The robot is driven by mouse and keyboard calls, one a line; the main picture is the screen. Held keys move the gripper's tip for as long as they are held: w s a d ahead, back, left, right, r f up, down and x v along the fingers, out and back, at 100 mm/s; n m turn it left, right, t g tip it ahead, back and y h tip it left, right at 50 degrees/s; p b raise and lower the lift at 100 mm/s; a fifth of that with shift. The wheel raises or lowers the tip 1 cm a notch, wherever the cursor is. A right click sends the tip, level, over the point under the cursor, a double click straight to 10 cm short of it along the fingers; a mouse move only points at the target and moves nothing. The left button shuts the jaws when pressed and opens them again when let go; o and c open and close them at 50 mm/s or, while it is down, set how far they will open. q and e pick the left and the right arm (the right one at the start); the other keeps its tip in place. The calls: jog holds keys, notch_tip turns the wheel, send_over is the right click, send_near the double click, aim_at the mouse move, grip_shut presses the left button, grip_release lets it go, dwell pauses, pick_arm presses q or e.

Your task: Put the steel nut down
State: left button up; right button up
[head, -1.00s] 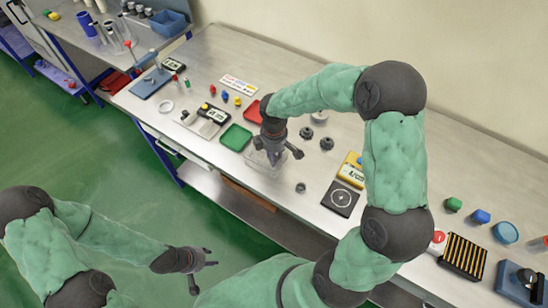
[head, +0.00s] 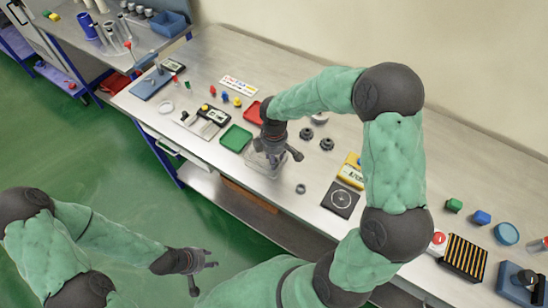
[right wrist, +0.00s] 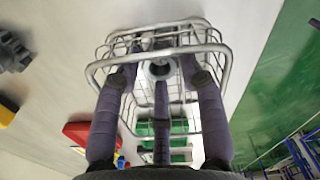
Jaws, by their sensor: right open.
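A small grey ring-shaped piece with a dark hole, which looks like the steel nut (right wrist: 160,69), sits low inside a wire basket (right wrist: 225,75) in the right wrist view. My right gripper (right wrist: 160,80) is open, its dark fingers reaching down into the basket around the nut. In the head view my right gripper (head: 278,155) hangs over the basket (head: 256,160) near the table's front edge and hides the nut. My left gripper (head: 205,268) is open and empty over the green floor, away from the table.
A green tray (head: 235,138) and a red tray (head: 253,113) lie beside the basket. Dark knobbed parts (head: 326,144) stand behind it. A small grey ring (head: 300,188) and a black plate (head: 341,199) lie to its right. The table's front edge is close.

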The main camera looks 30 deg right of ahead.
notch_tip(320, 180, up, 12)
jog(key=p, duration=0.2)
jog(key=shift+f, duration=0.15)
